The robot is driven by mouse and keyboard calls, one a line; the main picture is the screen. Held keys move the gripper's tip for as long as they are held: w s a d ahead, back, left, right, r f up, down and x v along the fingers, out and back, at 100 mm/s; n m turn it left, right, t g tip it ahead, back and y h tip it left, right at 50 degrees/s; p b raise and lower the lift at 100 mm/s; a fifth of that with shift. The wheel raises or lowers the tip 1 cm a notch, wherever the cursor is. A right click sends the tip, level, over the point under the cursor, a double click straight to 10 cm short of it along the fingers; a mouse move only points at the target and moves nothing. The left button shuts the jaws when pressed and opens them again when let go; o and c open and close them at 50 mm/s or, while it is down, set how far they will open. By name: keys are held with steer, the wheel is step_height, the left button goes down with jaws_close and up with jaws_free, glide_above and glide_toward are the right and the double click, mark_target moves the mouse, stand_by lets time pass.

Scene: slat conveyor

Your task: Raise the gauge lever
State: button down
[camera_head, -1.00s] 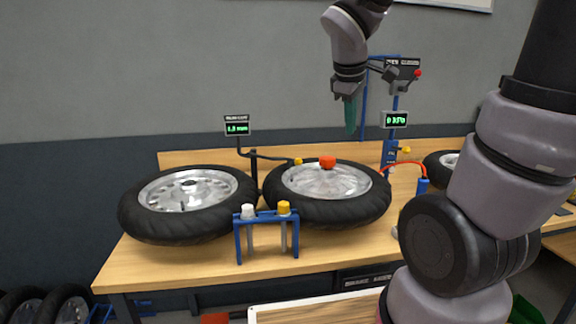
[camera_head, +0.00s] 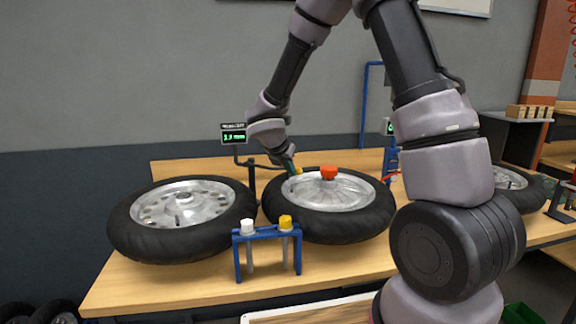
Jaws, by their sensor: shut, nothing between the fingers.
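The runout gauge has a small display (camera_head: 233,136) with green digits on a dark post behind the two front wheels. Its thin dark lever (camera_head: 262,165) runs right toward the rim of the right wheel (camera_head: 335,228). The lever's yellow tip (camera_head: 298,171) shows just right of my gripper (camera_head: 291,168), partly hidden by it. My gripper's teal fingers are shut and point down beside the tip, over the wheel's left rear edge. I cannot tell whether they touch the lever.
Another wheel (camera_head: 185,250) lies to the left. A blue rack (camera_head: 267,233) with a white-capped and a yellow-capped piece stands in front. My arm hides part of the bench's right side.

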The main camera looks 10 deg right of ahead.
steer(key=x, duration=0.5)
steer(key=shift+d+f, duration=0.1)
steer(key=shift+r, duration=0.2)
